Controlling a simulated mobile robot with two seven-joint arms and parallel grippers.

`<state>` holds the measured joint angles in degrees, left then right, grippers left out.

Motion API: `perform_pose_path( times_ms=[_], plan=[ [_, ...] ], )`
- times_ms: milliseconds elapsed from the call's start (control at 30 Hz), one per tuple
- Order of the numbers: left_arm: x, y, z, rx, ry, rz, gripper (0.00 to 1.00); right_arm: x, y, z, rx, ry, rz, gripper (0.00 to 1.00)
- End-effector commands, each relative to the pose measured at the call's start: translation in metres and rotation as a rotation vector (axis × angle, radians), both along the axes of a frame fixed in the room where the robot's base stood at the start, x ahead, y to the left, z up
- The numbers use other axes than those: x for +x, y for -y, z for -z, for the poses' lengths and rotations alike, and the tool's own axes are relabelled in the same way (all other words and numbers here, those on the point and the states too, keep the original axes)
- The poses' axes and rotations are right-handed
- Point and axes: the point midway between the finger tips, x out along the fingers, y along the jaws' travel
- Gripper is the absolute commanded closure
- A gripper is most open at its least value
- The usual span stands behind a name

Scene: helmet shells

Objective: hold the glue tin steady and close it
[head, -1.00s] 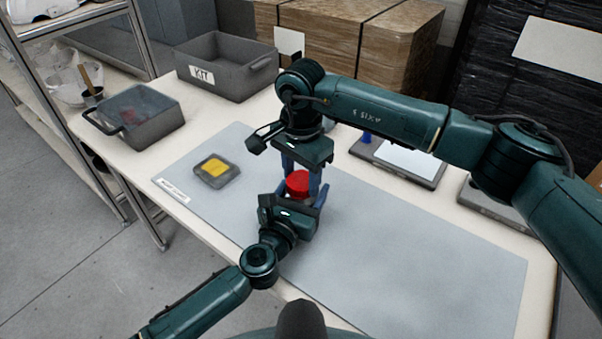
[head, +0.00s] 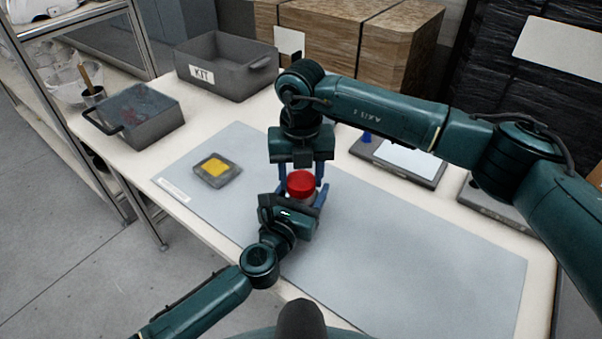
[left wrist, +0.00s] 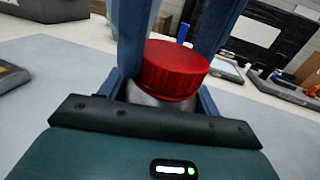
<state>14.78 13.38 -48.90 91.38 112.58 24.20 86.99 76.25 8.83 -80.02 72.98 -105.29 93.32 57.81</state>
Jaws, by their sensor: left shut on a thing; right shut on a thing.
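The glue tin (left wrist: 150,97) is pale grey and stands upright between the fingers of my left gripper (head: 301,198), which is shut on it from the near side. The ribbed red lid (head: 301,184) sits on top of the tin; it also shows in the left wrist view (left wrist: 173,70). My right gripper (head: 304,176) points down from above, with its blue fingers shut on the lid's two sides. Most of the tin's body is hidden by the left gripper. I cannot tell how tightly the lid sits.
A grey mat (head: 420,260) covers the table's middle, with free room to the right. A small dish with a yellow block (head: 216,168) lies left of the grippers.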

Motion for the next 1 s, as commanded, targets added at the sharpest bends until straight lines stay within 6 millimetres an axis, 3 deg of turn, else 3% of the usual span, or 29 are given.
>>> perform_pose_path(
  times_ms=[167, 300, 333, 633, 867, 1000],
  plan=[
    [0.000, 0.000, 0.001, 0.000, -0.001, -0.001, 1.00, 0.000, 0.000, 0.000, 0.000, 0.000, 0.321, 0.78],
    [0.000, 0.000, 0.001, 0.000, -0.001, -0.001, 1.00, 0.000, 0.000, 0.000, 0.000, 0.000, 0.320, 0.78],
    [0.000, 0.000, 0.001, 0.000, -0.001, -0.001, 1.00, 0.000, 0.000, 0.000, 0.000, 0.000, 0.319, 0.49],
    [0.000, 0.000, 0.001, 0.000, -0.001, -0.001, 1.00, 0.000, 0.000, 0.000, 0.000, 0.000, 0.317, 0.25],
    [0.000, 0.000, 0.001, 0.000, -0.001, -0.001, 1.00, 0.000, 0.000, 0.000, 0.000, 0.000, 0.316, 0.25],
    [0.000, 0.000, 0.001, 0.000, -0.001, -0.001, 1.00, 0.000, 0.000, -0.011, 0.000, 0.001, 0.316, 0.25]
  ],
)
